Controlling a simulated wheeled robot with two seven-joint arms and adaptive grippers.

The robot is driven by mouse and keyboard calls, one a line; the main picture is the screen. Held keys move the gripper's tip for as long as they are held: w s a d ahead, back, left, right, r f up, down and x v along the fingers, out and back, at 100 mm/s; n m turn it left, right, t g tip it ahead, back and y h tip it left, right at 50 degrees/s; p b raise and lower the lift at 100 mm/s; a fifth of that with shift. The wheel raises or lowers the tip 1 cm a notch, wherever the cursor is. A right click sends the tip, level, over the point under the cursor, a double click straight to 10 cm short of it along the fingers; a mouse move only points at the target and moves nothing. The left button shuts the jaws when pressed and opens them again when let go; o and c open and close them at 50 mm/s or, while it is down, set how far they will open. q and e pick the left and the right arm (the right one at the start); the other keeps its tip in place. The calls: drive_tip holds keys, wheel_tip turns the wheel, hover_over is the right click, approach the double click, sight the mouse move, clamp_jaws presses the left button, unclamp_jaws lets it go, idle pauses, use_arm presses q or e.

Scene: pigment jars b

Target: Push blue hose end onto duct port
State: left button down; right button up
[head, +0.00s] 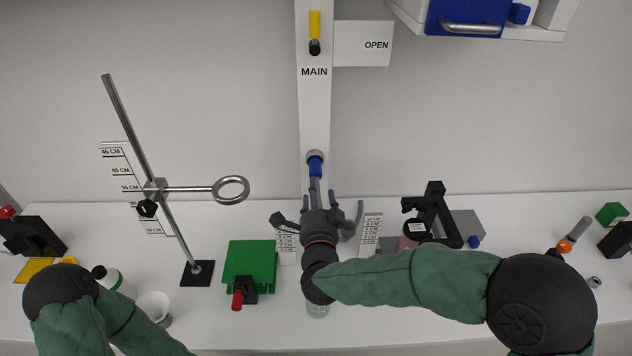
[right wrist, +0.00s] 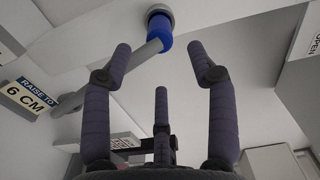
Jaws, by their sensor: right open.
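The blue hose end (head: 315,167) is at the round grey duct port (head: 314,155) low on the white MAIN duct (head: 313,110). In the right wrist view the blue hose end (right wrist: 159,34) meets the grey port ring (right wrist: 160,10) with no clear gap; how deep it sits I cannot tell. The grey hose (right wrist: 140,62) slants down-left from it. My right gripper (head: 318,204) is open just below the hose end, its fingers (right wrist: 160,66) spread and empty, apart from the blue part. My left gripper is outside the head view.
A black device (head: 436,214) stands on the right. A yellow-handled valve (head: 314,25) and an OPEN sign (head: 364,45) are above. Wall around the port is clear.

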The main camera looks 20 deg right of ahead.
drive_tip(key=v, duration=0.4)
drive_tip(key=shift+s, duration=0.3)
drive_tip(key=shift+f, duration=0.1)
